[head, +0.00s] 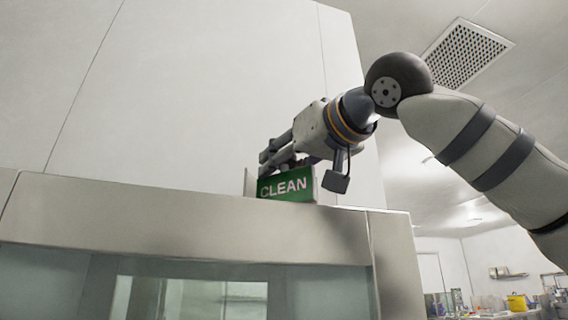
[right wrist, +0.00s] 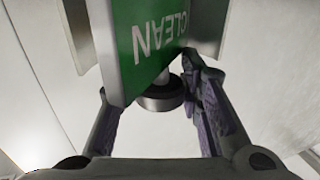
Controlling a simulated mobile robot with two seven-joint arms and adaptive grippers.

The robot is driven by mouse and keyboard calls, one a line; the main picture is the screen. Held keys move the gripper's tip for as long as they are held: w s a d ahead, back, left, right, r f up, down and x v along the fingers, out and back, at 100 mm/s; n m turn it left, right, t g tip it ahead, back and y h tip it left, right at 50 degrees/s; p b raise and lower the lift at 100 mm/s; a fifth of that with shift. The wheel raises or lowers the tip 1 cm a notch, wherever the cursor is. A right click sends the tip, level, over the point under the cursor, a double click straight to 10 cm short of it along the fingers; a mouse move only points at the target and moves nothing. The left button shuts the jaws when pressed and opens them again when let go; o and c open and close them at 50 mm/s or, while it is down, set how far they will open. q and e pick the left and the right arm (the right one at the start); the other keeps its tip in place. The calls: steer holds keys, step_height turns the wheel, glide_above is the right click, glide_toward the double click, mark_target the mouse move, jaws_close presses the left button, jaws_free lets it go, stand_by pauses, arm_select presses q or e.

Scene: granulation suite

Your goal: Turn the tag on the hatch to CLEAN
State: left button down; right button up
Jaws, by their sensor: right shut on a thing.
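The tag (head: 287,187) is a green plate with white CLEAN lettering, facing my head camera. It stands at the top edge of the hatch (head: 180,212), a steel-framed box with a glass front. The right finger touches the tag's edge; the left finger's contact is partly hidden behind the plate. My left gripper is in neither view.
A round metal knob or post (right wrist: 160,99) shows under the tag, with pale metal plates at either side. A plain wall panel (head: 200,80) rises behind the hatch. A bench (head: 500,312) with small items, one yellow, is far off at lower right.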

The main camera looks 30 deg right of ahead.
steer(key=n+y, duration=0.2)
steer(key=y, duration=0.1)
steer(key=n+g+y, duration=0.1)
steer(key=n+y, duration=0.1)
steer(key=y, duration=0.2)
steer(key=shift+n+g, duration=0.3)
steer(key=o, duration=1.2)
steer(key=v, duration=1.2)
steer(key=shift+w+d, duration=0.1)
steer(key=shift+d, duration=0.1)
